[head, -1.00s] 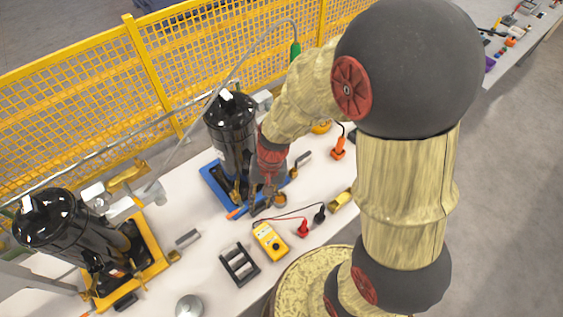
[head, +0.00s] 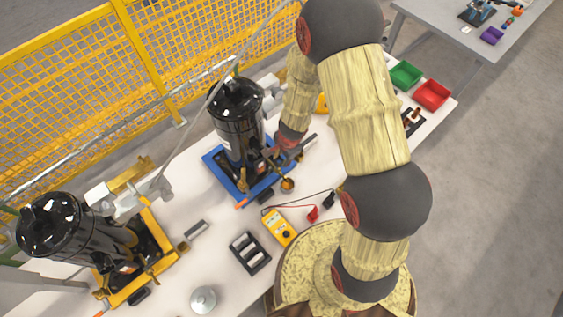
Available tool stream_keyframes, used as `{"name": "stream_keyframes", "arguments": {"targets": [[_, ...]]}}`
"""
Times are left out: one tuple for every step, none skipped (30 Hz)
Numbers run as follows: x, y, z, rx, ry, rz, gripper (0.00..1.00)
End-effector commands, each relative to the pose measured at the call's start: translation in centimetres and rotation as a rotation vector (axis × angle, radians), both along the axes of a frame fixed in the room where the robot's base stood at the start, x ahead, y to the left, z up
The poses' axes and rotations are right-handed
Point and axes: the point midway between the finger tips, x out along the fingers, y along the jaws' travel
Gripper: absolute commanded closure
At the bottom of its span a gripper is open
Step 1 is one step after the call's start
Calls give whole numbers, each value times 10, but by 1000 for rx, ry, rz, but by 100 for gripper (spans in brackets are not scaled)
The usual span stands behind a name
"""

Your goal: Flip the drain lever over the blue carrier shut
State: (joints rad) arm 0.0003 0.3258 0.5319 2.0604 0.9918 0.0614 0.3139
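The blue carrier (head: 212,163) stands on the white bench in the head view, with a black compressor (head: 238,108) upright on it. A brass fitting (head: 287,185) shows at its front right corner, and an orange-tipped piece (head: 242,205) at its front left. Which small part is the drain lever, and how it is set, I cannot tell. My gripper (head: 279,158) is low at the right side of the blue carrier, close to the compressor's base. Its fingers are small and dark against the parts there, so their opening and any contact are unclear.
A yellow carrier (head: 161,266) with another black compressor (head: 60,232) stands at left. A yellow meter (head: 280,228), a black rack (head: 250,253) and a round lid (head: 203,299) lie in front. Green (head: 405,75) and red (head: 432,95) bins stand right. A yellow fence (head: 60,110) runs behind.

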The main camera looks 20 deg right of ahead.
Motion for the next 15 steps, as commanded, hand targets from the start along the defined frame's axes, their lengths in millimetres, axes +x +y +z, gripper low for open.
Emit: {"name": "stream_keyframes", "arguments": {"targets": [[2,1,-13,0,0,2,72],[2,1,-18,0,1,2,72],[3,1,-23,0,1,2,72],[4,2,-27,1,0,1,72],[5,2,-31,0,1,1,72],[6,2,-35,0,1,2,72],[7,2,-38,0,0,3,72],[7,2,-40,0,0,4,72],[7,3,-43,0,1,3,72],[8,3,-44,0,1,3,72],[8,3,-45,0,1,3,72],[8,3,-46,1,0,2,72],[9,3,-46,1,0,2,72],[9,3,-47,1,0,2,72],[9,3,-47,1,0,2,72]]}}
